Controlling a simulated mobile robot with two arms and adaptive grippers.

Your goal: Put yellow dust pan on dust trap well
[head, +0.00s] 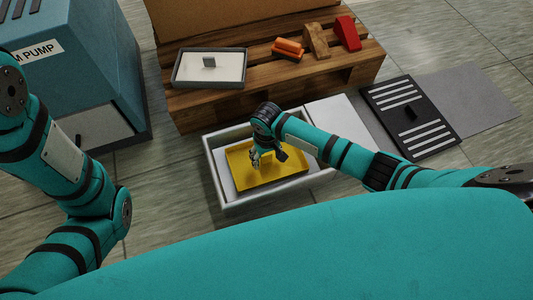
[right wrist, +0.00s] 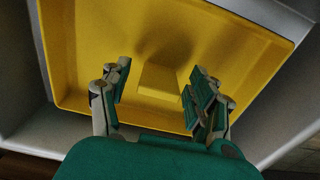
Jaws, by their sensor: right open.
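The yellow dust pan (head: 270,178) lies inside a light grey open box (head: 215,178) on the floor, which may be the dust trap well. In the right wrist view the pan (right wrist: 110,40) fills most of the picture, with a raised yellow block-like handle (right wrist: 160,80) at its middle. My right gripper (head: 260,158) is over the pan. In the right wrist view its fingers (right wrist: 158,92) are apart, one on each side of the handle, with no clear contact. My left arm is at the left of the head view; its gripper is out of view.
A wooden pallet (head: 215,108) behind the box holds a white tray with a grey handle (head: 209,68), orange pieces (head: 288,48), a wooden block (head: 316,40) and a red wedge (head: 347,33). A black slotted panel (head: 410,118) lies right. A blue pump cabinet (head: 95,60) stands left.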

